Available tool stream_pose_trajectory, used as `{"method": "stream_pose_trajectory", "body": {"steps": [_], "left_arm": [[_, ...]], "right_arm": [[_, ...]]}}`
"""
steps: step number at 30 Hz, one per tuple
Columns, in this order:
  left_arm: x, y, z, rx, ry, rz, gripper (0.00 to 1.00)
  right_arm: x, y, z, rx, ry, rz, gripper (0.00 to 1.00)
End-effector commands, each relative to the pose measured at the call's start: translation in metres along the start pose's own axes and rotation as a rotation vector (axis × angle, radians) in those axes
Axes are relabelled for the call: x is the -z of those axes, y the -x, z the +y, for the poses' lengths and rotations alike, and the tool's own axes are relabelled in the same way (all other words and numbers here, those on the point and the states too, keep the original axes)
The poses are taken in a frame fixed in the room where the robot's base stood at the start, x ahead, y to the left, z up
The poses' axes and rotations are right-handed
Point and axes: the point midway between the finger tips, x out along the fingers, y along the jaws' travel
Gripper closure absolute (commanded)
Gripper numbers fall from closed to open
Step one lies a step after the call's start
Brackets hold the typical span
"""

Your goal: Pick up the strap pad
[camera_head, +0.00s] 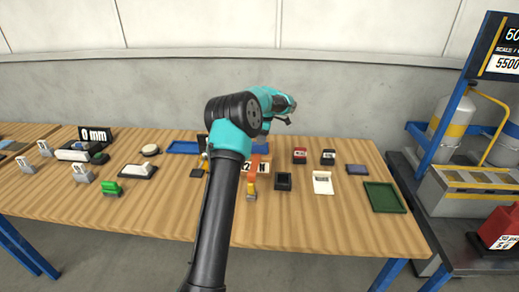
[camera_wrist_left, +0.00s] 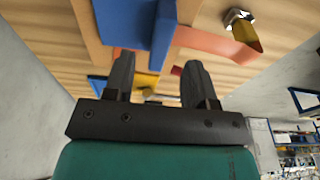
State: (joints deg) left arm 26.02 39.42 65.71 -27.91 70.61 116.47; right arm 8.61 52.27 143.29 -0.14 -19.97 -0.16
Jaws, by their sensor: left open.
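An orange strap (camera_head: 254,166) with a yellow end and a metal buckle lies on the wooden table beside my left arm. In the left wrist view, the orange strap (camera_wrist_left: 215,45) runs close by a blue block (camera_wrist_left: 140,28), and its yellow end (camera_wrist_left: 244,36) carries the buckle. I cannot tell for sure which part is the strap pad. My left gripper (camera_wrist_left: 155,65) is open, its two dark fingers apart, with the blue block and strap just beyond the fingertips. Nothing is clearly held. In the head view its fingers are hard to make out behind my wrist.
On the table (camera_head: 345,225), a dark box (camera_head: 283,181), a white card (camera_head: 322,183), a red block (camera_head: 299,156) and a green tray (camera_head: 384,197) stand at right. A white-topped device (camera_head: 138,170) and a green clip (camera_head: 111,188) lie left. The front table strip is clear.

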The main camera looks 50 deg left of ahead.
Motion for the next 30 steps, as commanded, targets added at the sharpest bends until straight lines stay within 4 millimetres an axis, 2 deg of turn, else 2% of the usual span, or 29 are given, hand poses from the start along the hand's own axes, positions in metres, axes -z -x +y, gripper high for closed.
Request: {"method": "stream_pose_trajectory", "body": {"steps": [12,27,30], "left_arm": [[0.003,-0.048,-0.001,0.001,0.001,0.001,0.49],[0.002,-0.050,-0.001,0.000,0.000,0.000,0.49],[0.002,-0.050,-0.001,0.000,0.000,0.000,0.57]], "right_arm": [[0.000,0.000,0.000,0.000,0.000,0.000,0.57],[0.000,0.000,0.000,0.000,0.000,0.000,0.57],[0.000,0.000,0.000,0.000,0.000,0.000,0.57]]}}
